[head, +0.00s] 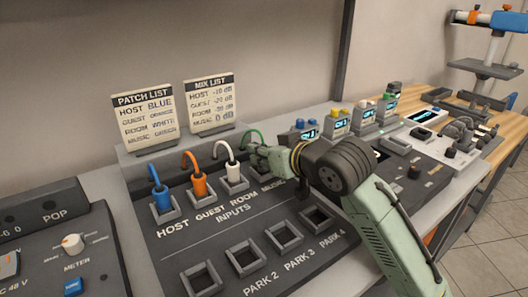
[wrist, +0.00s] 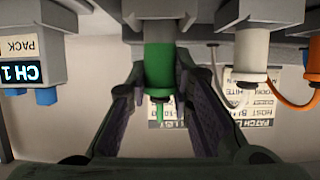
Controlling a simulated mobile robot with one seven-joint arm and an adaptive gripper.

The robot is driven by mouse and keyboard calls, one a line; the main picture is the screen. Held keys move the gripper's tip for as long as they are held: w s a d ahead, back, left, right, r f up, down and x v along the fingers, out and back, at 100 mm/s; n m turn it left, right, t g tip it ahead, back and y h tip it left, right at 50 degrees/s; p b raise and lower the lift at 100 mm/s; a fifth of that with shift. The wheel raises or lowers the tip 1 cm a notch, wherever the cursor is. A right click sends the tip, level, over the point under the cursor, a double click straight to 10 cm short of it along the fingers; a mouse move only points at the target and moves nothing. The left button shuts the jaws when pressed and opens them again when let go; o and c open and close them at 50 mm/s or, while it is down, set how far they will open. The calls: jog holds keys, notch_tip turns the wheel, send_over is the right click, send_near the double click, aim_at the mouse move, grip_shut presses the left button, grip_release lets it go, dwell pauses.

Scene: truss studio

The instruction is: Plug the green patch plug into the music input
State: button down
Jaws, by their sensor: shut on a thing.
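The green patch plug (wrist: 158,65) stands between the two fingers of my gripper (wrist: 160,100), which are shut on it. In the head view my gripper (head: 262,158) is over the MUSIC end of the INPUTS row and hides the music input and the plug's body. The plug's green cable (head: 254,135) arches up behind the gripper. In the wrist view the plug lines up with a grey part above it; I cannot tell whether it is seated. The blue plug (head: 162,201), orange plug (head: 199,186) and white plug (head: 233,174) stand upright in HOST, GUEST and ROOM.
Empty park sockets (head: 243,259) line the panel's front. The patch list card (head: 145,118) and mix list card (head: 209,102) stand behind the panel. Channel packs (head: 337,122) and a mixer (head: 428,145) are to the right. A POP and METER unit (head: 60,250) is at left.

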jog(key=shift+f+b, duration=0.45)
jog(key=shift+f, duration=0.15)
jog(key=c, duration=1.7)
grip_release()
jog(key=shift+p+v, duration=1.35)
jog(key=shift+v, duration=3.85)
jog(key=shift+s+d+r, duration=0.1)
jog(key=shift+s+d, duration=0.1)
jog(key=shift+s, duration=0.1)
